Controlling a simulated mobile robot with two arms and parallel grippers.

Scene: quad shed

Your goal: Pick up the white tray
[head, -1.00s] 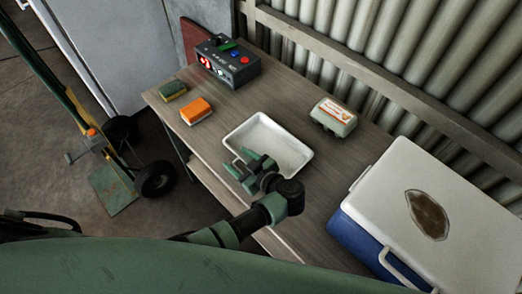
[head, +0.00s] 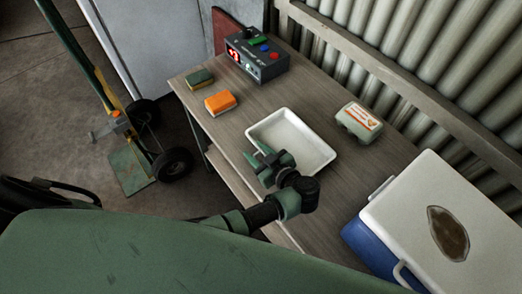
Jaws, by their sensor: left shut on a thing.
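The white tray (head: 318,163) is a shallow, empty rectangular dish on the wooden table. My left gripper (head: 262,160) is at the tray's near-left rim and shut on it, with its green fingers at the edge. The gripper and wrist cover part of the tray's near side. The tray looks level, and I cannot make out a gap under it. My right gripper is not in view.
On the table (head: 210,87) are an orange sponge (head: 220,103), a green sponge (head: 200,78), a control box (head: 257,60) with buttons and an egg carton (head: 359,121). A cooler (head: 440,215) stands at right. A hand truck (head: 130,150) is on the floor at left.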

